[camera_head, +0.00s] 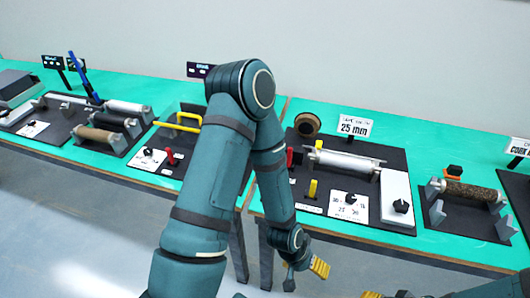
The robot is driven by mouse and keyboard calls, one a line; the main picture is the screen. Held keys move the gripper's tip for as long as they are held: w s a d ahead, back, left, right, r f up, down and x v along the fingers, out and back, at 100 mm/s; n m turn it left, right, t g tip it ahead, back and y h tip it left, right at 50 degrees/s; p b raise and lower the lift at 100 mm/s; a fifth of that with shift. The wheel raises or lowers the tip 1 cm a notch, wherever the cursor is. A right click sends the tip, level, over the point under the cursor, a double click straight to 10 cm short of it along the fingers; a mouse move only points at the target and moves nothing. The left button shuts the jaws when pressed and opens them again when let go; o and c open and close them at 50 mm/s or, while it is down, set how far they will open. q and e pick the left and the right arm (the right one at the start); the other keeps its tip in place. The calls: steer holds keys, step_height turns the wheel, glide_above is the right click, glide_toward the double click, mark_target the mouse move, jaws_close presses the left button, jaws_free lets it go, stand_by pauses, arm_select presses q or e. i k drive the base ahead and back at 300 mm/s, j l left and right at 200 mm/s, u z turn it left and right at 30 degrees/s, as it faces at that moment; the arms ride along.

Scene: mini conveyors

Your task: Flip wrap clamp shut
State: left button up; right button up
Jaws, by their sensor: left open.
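A station with a dark base (302,174) stands behind my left arm, under a "25 mm" sign (355,127). It carries a pale roller (344,160), an upright yellow lever (313,189) and a red part (290,157). I cannot tell which part is the wrap clamp. My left gripper (304,274) is open, low in front of the table and apart from the station. My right gripper (387,294) shows only partly at the bottom edge; its jaw state is unclear.
A brown roll (307,124) and a white box with a black knob (396,197) are on the station. A dark speckled roller (468,191) is at the right. A yellow handle (180,121) and more rollers (103,138) are at the left. My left arm hides the middle.

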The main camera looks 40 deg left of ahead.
mark_target(290, 150)
steer(key=u, duration=1.1)
steer(key=i+l, duration=0.05)
